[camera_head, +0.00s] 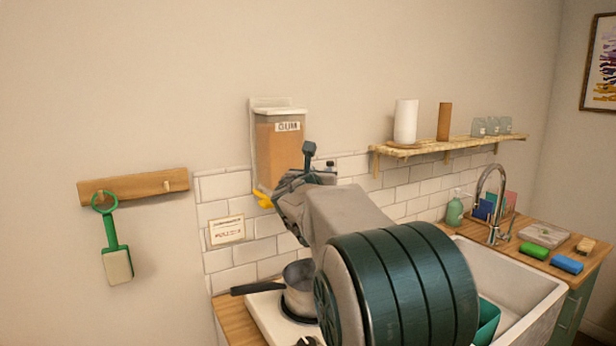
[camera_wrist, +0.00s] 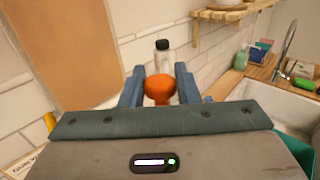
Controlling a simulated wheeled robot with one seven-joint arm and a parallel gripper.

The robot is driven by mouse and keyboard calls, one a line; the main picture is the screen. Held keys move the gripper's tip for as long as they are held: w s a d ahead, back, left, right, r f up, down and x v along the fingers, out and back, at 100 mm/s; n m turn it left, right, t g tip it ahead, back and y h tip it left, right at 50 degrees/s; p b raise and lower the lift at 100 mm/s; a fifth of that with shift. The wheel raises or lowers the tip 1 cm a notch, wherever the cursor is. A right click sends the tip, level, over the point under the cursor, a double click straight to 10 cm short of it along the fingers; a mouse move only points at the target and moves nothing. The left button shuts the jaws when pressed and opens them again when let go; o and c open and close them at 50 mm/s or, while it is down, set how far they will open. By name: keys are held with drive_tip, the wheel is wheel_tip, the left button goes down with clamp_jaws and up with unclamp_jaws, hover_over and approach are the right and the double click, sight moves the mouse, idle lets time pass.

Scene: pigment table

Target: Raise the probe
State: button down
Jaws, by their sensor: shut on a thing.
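My gripper (camera_head: 318,166) is raised in front of the tiled wall, to the right of the dispenser marked GUM. In the wrist view its two blue fingers (camera_wrist: 160,86) are shut on an orange, rounded piece, which I take to be the probe (camera_wrist: 159,90). The lower end of the probe is hidden by my gripper.
The dispenser (camera_head: 278,150) hangs close to the left of my gripper. A pot (camera_head: 299,290) stands below on the white hob (camera_head: 262,312). A shelf (camera_head: 440,146) is to the right, above the sink (camera_head: 530,285). A green-handled tool (camera_head: 112,245) hangs at left.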

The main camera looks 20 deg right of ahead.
drive_tip(key=shift+r, duration=0.4)
drive_tip(key=c, duration=1.2)
unclamp_jaws()
drive_tip(key=shift+o, duration=0.2)
drive_tip(key=shift+f, duration=0.1)
drive_tip(key=b+v, duration=0.2)
drive_tip(key=v, duration=1.2)
drive_tip(key=shift+d, duration=0.1)
